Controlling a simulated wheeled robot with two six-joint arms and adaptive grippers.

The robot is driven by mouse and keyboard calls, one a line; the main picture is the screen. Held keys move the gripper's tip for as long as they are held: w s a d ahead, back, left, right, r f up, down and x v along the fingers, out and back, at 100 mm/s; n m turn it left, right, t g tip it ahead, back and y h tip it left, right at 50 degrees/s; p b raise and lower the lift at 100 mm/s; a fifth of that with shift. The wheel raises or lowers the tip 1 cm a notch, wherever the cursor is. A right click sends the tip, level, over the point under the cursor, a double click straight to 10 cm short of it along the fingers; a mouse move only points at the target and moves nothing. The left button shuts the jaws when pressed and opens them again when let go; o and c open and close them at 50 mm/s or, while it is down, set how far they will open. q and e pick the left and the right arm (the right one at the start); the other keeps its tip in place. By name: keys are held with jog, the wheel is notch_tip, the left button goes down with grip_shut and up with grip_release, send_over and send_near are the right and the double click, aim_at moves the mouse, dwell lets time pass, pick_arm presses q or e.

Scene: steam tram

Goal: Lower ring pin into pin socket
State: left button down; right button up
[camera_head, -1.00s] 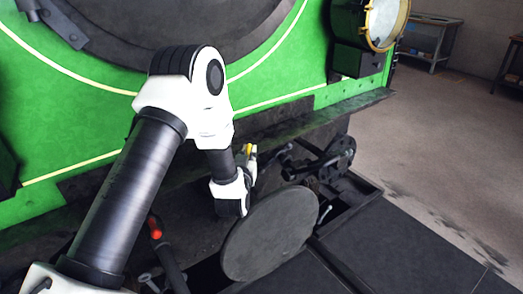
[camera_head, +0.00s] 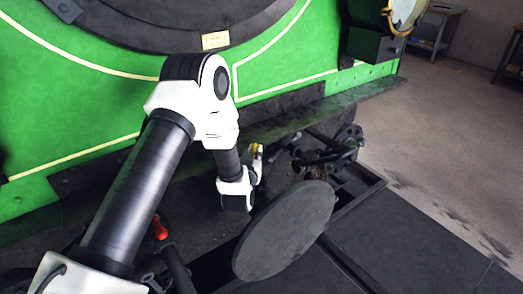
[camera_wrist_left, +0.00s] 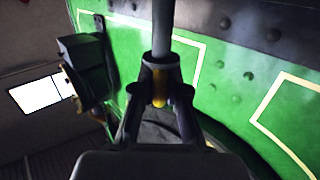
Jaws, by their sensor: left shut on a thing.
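My left gripper (camera_head: 256,158) reaches down in front of the green tram front, beside the dark coupling gear. In the left wrist view its fingers (camera_wrist_left: 160,100) are closed around a small yellow piece (camera_wrist_left: 160,86). A grey rod (camera_wrist_left: 163,32) runs up from there in that view. I take the yellow piece and rod to be the ring pin; a little yellow also shows at the fingertips in the head view. The ring itself cannot be made out. The pin socket cannot be told apart in the dark coupling gear (camera_head: 318,160). My right gripper is not in view.
A large grey round plate (camera_head: 285,232) stands close in front of my left gripper. A dark ledge (camera_head: 330,108) runs along the green front (camera_head: 290,60) above it. A red-tipped lever (camera_head: 160,229) is at lower left. Open floor (camera_head: 450,130) lies at right.

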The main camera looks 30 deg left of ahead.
pick_arm(q)
jog(key=shift+a+f, duration=0.25)
jog(key=shift+a, duration=0.35)
jog(key=shift+a+f, duration=0.25)
jog(key=shift+a, duration=0.35)
jog(key=shift+s+r, duration=0.1)
jog(key=shift+s+d+r, duration=0.2)
jog(key=shift+d+r, duration=0.1)
jog(key=shift+d, duration=0.2)
jog(key=shift+s+d+r, duration=0.15)
jog(key=shift+d+r, duration=0.15)
jog(key=shift+d, duration=0.5)
jog(key=shift+w+d+f, duration=0.15)
jog(key=shift+w+f, duration=0.15)
jog(key=shift+w, duration=0.05)
jog(key=shift+s+d+r, duration=0.15)
jog(key=shift+d+r, duration=0.05)
jog(key=shift+d, duration=0.15)
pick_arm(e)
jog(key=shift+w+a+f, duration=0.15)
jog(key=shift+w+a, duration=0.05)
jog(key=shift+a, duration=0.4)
pick_arm(q)
jog(key=shift+a+f, duration=0.1)
jog(key=shift+a, duration=0.05)
